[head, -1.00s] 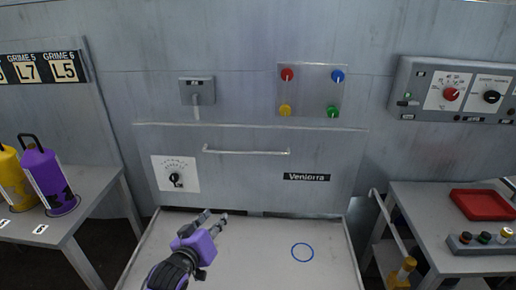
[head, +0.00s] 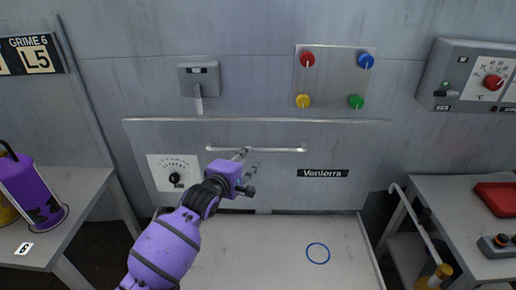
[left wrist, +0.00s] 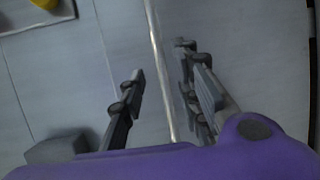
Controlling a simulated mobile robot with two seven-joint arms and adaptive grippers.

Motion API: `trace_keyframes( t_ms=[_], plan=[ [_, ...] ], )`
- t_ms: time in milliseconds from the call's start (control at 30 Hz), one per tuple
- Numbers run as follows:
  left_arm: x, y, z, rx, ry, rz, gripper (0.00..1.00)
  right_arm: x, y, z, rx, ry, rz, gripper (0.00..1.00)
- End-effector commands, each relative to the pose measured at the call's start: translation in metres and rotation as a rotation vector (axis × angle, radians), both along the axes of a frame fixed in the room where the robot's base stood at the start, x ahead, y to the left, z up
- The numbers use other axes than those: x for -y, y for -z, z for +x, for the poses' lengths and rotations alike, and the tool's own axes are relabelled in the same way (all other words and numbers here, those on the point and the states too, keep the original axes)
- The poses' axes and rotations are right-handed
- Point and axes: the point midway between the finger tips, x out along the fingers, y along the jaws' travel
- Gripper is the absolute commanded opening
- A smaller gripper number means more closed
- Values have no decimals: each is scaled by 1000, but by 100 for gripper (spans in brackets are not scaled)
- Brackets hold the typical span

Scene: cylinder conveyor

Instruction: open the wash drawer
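The wash drawer (head: 250,178) is a wide grey front panel with a dial at its left and a "Veniorra" label. Its pale horizontal bar handle (head: 285,150) runs near the top. My left gripper (head: 247,160), purple with dark fingers, is in front of the panel just below the handle's left half and hides a little of it. In the left wrist view its fingers (left wrist: 160,97) are apart, with a bright line running between them. My right gripper is not in view.
A pale surface with a blue ring (head: 318,253) lies below the drawer. Coloured buttons (head: 335,78) and a small grey box (head: 199,80) are on the wall above. A purple bottle (head: 33,192) stands on the left table; a red tray (head: 497,198) is at the right.

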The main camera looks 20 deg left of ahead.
Motion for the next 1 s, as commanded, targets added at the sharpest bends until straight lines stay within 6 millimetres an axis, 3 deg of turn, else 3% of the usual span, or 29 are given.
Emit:
trace_keyframes(
  t_ms=[233, 433, 833, 1000],
  plan=[
    [4, 6, 35, 0, 0, 0, 30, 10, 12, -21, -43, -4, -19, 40],
    [7, 12, 62, 0, 0, 2, 30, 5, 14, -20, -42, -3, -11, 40],
    [9, 13, 73, 1, 0, 1, 30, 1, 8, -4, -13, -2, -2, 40],
    [9, 13, 73, 1, 0, 2, 11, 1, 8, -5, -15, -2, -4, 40]
  ],
)
